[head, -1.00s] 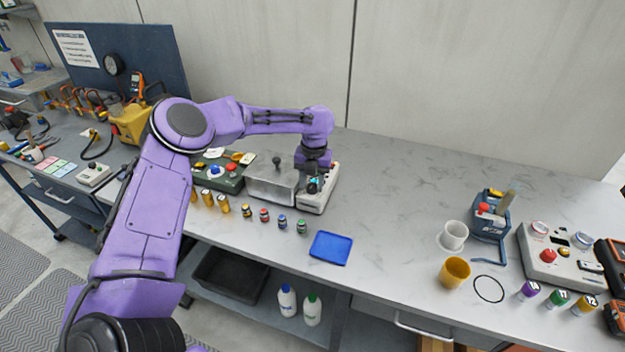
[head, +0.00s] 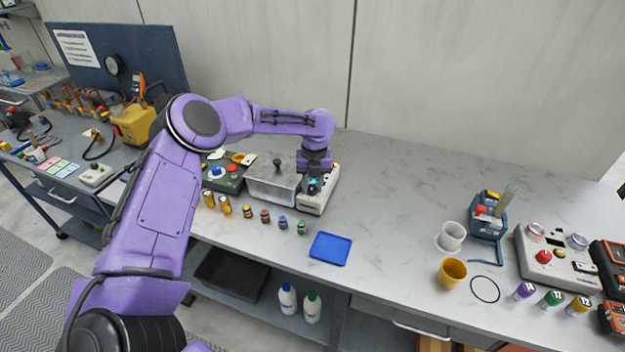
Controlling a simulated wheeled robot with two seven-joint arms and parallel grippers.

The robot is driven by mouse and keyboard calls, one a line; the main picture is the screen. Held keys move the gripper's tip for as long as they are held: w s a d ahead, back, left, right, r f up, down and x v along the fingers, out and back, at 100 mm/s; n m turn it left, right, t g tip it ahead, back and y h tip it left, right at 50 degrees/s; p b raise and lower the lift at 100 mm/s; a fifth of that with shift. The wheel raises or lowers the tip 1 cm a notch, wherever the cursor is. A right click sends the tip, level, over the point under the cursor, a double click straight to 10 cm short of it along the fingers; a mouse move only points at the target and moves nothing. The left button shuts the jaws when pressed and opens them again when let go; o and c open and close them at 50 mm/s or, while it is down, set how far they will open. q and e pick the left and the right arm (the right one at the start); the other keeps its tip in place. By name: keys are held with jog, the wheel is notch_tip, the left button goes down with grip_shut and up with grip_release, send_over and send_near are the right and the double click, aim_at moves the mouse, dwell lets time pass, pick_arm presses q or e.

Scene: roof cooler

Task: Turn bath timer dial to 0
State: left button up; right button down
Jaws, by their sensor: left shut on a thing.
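My left arm reaches over the bench from the left. My left gripper (head: 313,187) points down over the light grey control box (head: 318,204) beside the metal bath. It is shut on a small dial on top of that box, which I take to be the bath timer dial. The gripper hides most of the dial, so its marks and setting cannot be read. The metal bath (head: 268,190) with a dark knob on its lid stands just left of the box. My right gripper is not in view.
Several small capped bottles (head: 265,216) stand in a row in front of the bath. A blue tray (head: 331,248) lies to their right. A dark green box (head: 222,178) with knobs stands left of the bath. The bench middle is clear; cups (head: 453,272) stand at right.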

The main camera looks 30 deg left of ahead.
pick_arm(q)
jog(key=n+p, duration=0.1)
jog(key=n, duration=0.1)
jog(key=n+p, duration=0.1)
jog(key=shift+r+n, duration=0.2)
jog(key=shift+n, duration=0.2)
jog(key=n+p, duration=0.1)
jog(key=n, duration=0.2)
jog(key=shift+n, duration=0.3)
jog(key=n+p, duration=0.1)
jog(key=n, duration=0.3)
jog(key=shift+a+n, duration=0.1)
jog(key=shift+n, duration=0.2)
jog(key=n+p, duration=0.1)
jog(key=n, duration=0.3)
jog(key=shift+n+h, duration=0.3)
jog(key=n, duration=0.4)
jog(key=shift+p, duration=0.3)
jog(key=n, duration=0.8)
jog(key=shift+n, duration=0.3)
jog(key=shift+n+t, duration=0.3)
jog(key=shift+n, duration=1.9)
